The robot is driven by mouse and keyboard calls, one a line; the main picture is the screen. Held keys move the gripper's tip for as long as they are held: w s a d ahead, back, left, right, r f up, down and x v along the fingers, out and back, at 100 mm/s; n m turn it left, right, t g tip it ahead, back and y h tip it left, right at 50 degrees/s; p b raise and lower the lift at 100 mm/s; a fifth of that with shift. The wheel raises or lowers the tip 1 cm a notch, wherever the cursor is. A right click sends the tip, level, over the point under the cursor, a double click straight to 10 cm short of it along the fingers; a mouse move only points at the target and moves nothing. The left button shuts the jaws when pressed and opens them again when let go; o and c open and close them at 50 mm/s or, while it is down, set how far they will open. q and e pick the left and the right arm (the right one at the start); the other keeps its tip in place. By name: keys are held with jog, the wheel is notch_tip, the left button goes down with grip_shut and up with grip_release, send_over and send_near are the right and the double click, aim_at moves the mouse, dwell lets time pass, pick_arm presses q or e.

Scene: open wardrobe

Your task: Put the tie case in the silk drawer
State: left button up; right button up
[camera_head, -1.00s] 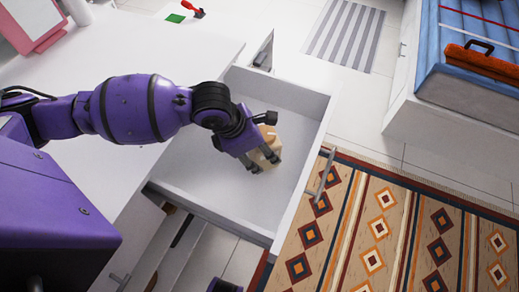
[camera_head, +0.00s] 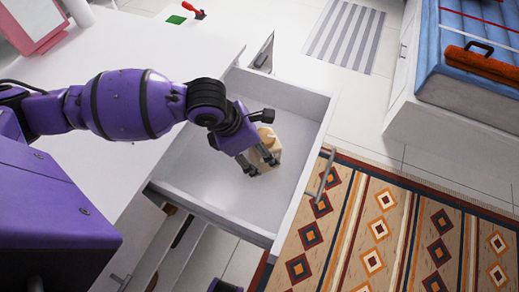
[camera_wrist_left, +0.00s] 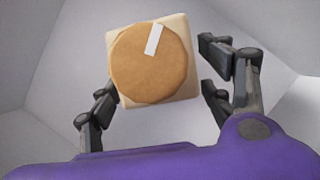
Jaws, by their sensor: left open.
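The tie case appears to be the small cream block (camera_head: 268,143) with a round tan top and a white tab, seen from above in the left wrist view (camera_wrist_left: 153,65). It is inside the open white drawer (camera_head: 205,185), towards its right side. My left gripper (camera_head: 262,166) is open over the drawer, its fingers spread beside the case. In the wrist view the case lies between the fingers, with a clear gap on the right; contact on the left is unclear. The gripper partly hides the case in the head view.
A white top (camera_head: 110,175) lies left of the drawer. The drawer's bar handle (camera_head: 322,172) sticks out over a patterned rug (camera_head: 400,220). Another open drawer (camera_head: 165,255) shows below. A bed with an orange case (camera_head: 482,70) stands at the upper right.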

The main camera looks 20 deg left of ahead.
pick_arm(q)
jog(key=p+v, duration=0.1)
jog(key=v, duration=0.8)
jog(key=shift+r+p, duration=0.35)
jog(key=shift+r, duration=0.05)
pick_arm(e)
jog(key=shift+w+a+r, duration=0.1)
jog(key=shift+w+r, duration=0.35)
jog(key=shift+r, duration=0.4)
pick_arm(q)
jog(key=shift+s, duration=0.1)
jog(key=shift+r, duration=0.1)
pick_arm(e)
jog(key=shift+r, duration=0.1)
